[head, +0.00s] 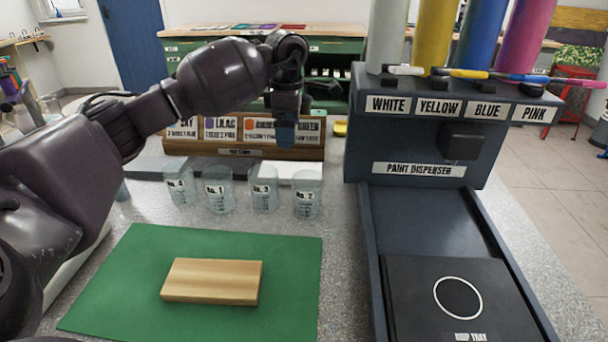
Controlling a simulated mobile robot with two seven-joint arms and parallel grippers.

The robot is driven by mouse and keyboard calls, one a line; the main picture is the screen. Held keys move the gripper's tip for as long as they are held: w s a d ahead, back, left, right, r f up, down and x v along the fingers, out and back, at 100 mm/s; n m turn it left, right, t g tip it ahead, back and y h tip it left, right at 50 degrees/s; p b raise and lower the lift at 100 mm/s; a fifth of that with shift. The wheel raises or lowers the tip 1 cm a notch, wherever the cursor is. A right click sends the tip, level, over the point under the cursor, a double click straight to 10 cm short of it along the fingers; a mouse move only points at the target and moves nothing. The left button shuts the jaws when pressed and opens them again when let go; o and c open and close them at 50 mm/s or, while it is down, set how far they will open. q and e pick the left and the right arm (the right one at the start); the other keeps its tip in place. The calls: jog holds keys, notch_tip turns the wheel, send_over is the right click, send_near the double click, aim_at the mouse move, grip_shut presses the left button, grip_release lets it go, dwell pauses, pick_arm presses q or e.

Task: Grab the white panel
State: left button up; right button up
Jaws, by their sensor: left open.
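A flat white panel (304,167) lies on the grey speckled counter at the foot of the wooden color card holder, partly hidden behind the clear cups. My left gripper (285,141) hangs down in front of the holder, above and just left of the white panel. It is apart from the panel, and its jaws are open and empty. My right gripper is not in view.
Several clear labelled cups (219,199) stand in front of the panel. A wooden block (212,281) lies on a green mat (122,277). The paint dispenser (418,142) and its drip tray (425,290) stand to the right. The wooden holder (243,154) is close behind.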

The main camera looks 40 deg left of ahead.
pick_arm(q)
jog(key=b, duration=0.1)
send_over(290, 169)
notch_tip(290, 169, down, 6)
jog(key=shift+s+d+r, duration=0.1)
jog(key=shift+s+r, duration=0.05)
notch_tip(290, 169, down, 5)
jog(key=shift+f+b, duration=0.1)
jog(key=shift+b, duration=0.6)
jog(key=shift+f, duration=0.1)
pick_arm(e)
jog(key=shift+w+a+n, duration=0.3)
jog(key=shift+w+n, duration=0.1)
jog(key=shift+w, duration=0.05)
